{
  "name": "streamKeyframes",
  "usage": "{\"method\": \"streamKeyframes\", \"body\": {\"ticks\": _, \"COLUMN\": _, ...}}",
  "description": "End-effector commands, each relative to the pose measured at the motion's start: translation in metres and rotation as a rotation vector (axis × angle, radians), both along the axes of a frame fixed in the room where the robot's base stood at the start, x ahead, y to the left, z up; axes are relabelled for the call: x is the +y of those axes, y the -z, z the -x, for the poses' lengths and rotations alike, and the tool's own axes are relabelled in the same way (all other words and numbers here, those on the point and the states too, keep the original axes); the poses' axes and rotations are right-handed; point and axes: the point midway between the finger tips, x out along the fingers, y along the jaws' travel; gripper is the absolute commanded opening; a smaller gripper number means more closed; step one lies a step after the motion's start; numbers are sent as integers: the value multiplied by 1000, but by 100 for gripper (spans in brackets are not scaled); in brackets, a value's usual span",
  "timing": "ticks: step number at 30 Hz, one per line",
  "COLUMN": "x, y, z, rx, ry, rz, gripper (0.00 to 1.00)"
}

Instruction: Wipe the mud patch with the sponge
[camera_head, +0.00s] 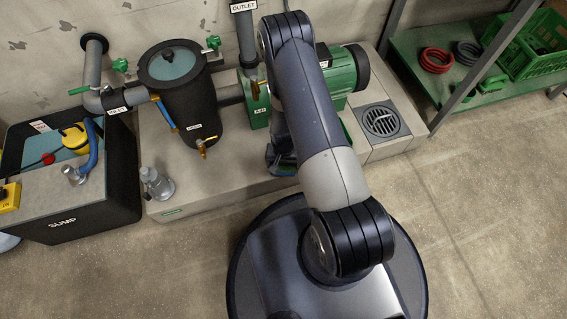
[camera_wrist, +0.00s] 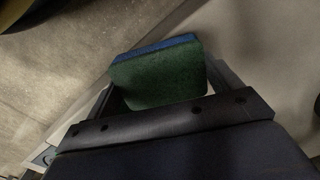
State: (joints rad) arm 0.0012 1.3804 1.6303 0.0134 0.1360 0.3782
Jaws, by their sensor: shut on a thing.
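The sponge (camera_wrist: 158,78), green with a blue layer along its far edge, is held between the fingers of my gripper (camera_wrist: 165,84) in the wrist view. The gripper is shut on it. In the head view my arm hides most of the gripper, which is low beside the front of the plinth, and I cannot make out the sponge there. I cannot pick out the mud patch in either view. I cannot tell whether the sponge touches any surface.
The plinth (camera_head: 228,183) carries a dark strainer pot (camera_head: 183,92), a green pump (camera_head: 340,75) and a round drain grate (camera_head: 382,122). A sump box (camera_head: 98,190) stands at left. A green shelf (camera_head: 432,92) with a crate (camera_head: 533,48) is at right. Floor at right is clear.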

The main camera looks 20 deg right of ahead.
Motion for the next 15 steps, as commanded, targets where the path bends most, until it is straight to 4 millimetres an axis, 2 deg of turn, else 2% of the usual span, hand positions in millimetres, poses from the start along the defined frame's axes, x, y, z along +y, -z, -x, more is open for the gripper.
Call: {"method": "streamKeyframes", "body": {"ticks": 15, "x": 0, "y": 12, "z": 0, "rx": 0, "ry": 0, "rz": 0, "gripper": 67}}
